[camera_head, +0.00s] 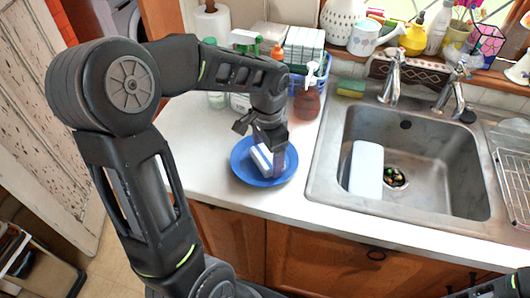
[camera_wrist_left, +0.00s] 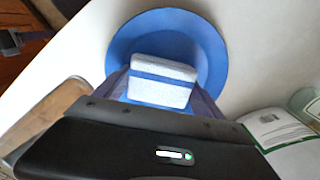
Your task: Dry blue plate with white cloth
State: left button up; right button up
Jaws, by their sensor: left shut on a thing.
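The blue plate (camera_head: 245,172) lies flat on the white counter left of the sink. It also shows in the left wrist view (camera_wrist_left: 205,40). A folded white cloth (camera_head: 261,158) with a blue stripe is over the plate's middle. In the left wrist view the cloth (camera_wrist_left: 160,72) is between the fingers. My left gripper (camera_head: 268,152) points down over the plate, shut on the cloth. The cloth appears to touch the plate, and the gripper partly hides both. Part of my right gripper (camera_head: 500,286) shows at the bottom right edge; its jaws are unclear.
The steel sink (camera_head: 440,150) on the right holds a white board (camera_head: 366,170). A blue basket (camera_head: 318,78), bottles and a paper roll (camera_head: 211,22) stand behind the plate. A sponge (camera_head: 350,88) lies behind the sink. The counter left of the plate is clear.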

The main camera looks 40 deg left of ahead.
pick_arm(q)
jog(key=shift+a, duration=0.1)
jog(key=shift+a, duration=0.5)
notch_tip(320, 180, up, 8)
jog(key=p, duration=0.6)
jog(key=shift+r+p, duration=0.25)
jog(key=shift+p, duration=0.1)
jog(key=shift+f, duration=0.2)
